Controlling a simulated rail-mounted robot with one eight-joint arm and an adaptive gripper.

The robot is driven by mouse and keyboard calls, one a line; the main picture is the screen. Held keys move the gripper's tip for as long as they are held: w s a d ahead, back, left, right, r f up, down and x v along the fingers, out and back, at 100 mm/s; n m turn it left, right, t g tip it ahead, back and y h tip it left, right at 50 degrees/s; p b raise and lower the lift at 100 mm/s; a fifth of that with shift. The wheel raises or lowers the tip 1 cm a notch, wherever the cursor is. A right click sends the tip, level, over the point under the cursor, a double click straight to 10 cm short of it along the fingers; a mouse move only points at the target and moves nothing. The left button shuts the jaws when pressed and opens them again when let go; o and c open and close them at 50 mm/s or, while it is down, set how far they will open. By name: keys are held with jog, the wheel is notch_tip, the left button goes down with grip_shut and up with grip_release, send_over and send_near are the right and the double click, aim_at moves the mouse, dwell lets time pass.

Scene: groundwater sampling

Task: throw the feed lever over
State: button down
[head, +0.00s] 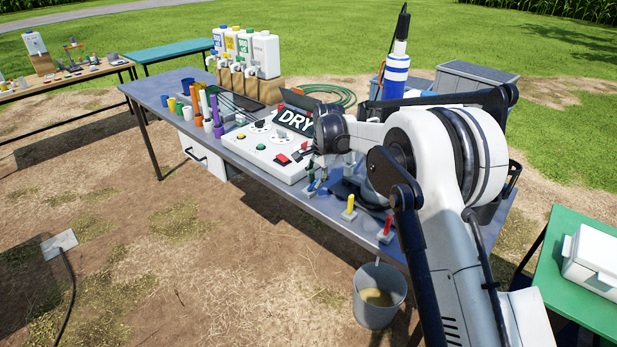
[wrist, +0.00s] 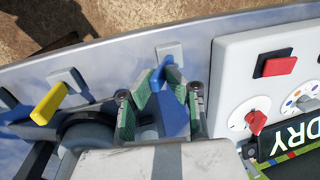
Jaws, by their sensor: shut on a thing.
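A blue lever (wrist: 175,112) stands on a small grey base plate (wrist: 169,52) by the table's edge. My gripper (wrist: 166,95) is closed around it, with one green-padded finger on each side. In the head view the blue lever (head: 311,188) shows below my wrist, just right of the control panel; my arm partly hides the gripper there. A yellow lever (head: 350,207) and a red lever (head: 387,228) stand farther right along the same edge. The yellow lever (wrist: 48,103) is left of my gripper in the wrist view. I see no label telling which lever is the feed lever.
The white control panel (head: 262,146) with knobs, buttons and a DRY sign (head: 296,121) stands close beside my gripper. Coloured cups and tubes stand farther left. A bucket (head: 379,300) hangs below the table's front edge.

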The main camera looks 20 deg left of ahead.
jog(key=shift+s+d+f, duration=0.1)
jog(key=shift+d, duration=0.1)
jog(key=c, duration=2.5)
grip_release()
jog(key=d+f+y+b, duration=0.1)
jog(key=s+d+f+t+y+b, duration=0.1)
jog(key=b, duration=0.1)
jog(key=shift+d, duration=0.15)
jog(key=o, duration=0.8)
jog(key=v, duration=1.2)
jog(key=shift+w, duration=0.1)
